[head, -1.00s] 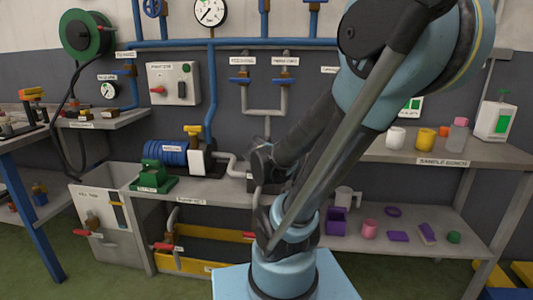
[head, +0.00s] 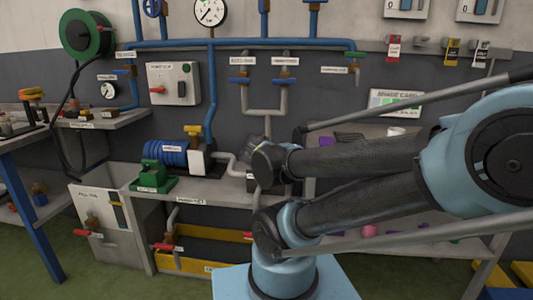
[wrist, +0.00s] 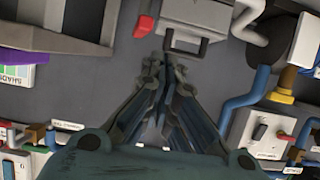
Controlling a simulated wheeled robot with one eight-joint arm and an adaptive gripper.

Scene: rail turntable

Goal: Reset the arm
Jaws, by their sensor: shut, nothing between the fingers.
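My arm (head: 360,190) fills the right half of the head view. Its large blue joint is at the right edge, and its dark links run leftward toward the blue base (head: 285,285). My gripper (wrist: 160,65) shows in the wrist view with its dark fingers drawn together and nothing held between them. It points into the space in front of the grey wall, and I see no clear contact with anything. I cannot make out the gripper in the head view.
A bench carries a blue motor (head: 166,153) with a green block (head: 151,177) in front. A power box (head: 174,83) hangs on the wall below blue pipes. A gauge (head: 210,11) is above. The right-hand shelves are largely hidden by my arm. Green floor is clear at front left.

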